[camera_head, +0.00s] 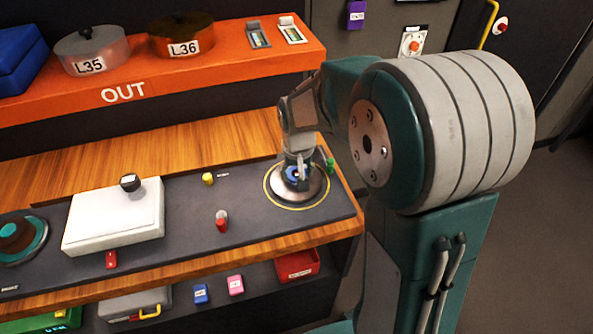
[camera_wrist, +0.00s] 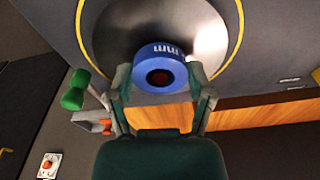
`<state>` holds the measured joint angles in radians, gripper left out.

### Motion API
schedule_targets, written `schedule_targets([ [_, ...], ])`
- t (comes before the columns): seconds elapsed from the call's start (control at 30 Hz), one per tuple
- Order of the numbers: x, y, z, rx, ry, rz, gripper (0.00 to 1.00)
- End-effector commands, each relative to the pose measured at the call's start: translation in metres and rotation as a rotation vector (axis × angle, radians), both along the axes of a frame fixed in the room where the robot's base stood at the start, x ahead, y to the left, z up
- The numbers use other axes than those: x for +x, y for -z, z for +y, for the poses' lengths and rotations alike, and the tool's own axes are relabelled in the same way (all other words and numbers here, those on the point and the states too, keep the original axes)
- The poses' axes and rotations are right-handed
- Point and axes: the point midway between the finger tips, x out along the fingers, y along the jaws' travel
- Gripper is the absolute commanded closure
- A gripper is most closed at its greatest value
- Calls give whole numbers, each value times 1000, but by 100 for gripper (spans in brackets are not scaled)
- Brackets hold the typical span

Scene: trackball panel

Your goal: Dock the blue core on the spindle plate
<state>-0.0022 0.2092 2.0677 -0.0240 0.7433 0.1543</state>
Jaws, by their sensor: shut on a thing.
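The blue core (camera_wrist: 160,68) is a short blue ring with a dark reddish centre and white marks on its side. My gripper (camera_wrist: 160,88) is shut on it, one finger on each side, in the wrist view. The spindle plate (camera_wrist: 209,45) is a shiny round metal disc inside a yellow ring, and the core is over it. In the head view my gripper (camera_head: 298,170) points down over the plate (camera_head: 312,190), with a bit of the blue core (camera_head: 291,172) showing. I cannot tell whether the core touches the plate.
A green-knobbed lever (camera_head: 330,165) stands close beside the plate; its knob also shows in the wrist view (camera_wrist: 75,90). A red-and-grey knob (camera_head: 222,220), a yellow knob (camera_head: 208,179) and a white box (camera_head: 115,215) are to the left. The orange OUT shelf (camera_head: 215,75) rises behind.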

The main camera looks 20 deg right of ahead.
Motion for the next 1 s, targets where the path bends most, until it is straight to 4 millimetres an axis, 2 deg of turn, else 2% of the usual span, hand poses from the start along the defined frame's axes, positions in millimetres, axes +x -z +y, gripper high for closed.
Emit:
schedule_targets([
  [0.3, 0, 6, 0, 0, 0, 1, 64],
  [0.33, 0, 6, 0, 0, 0, 0, 22],
  [0.37, 0, 6, 0, 0, 0, 0, 17],
  [0.73, 0, 4, 0, 0, 0, 0, 17],
  [1.0, -2, -13, 0, 0, 0, -1, 17],
])
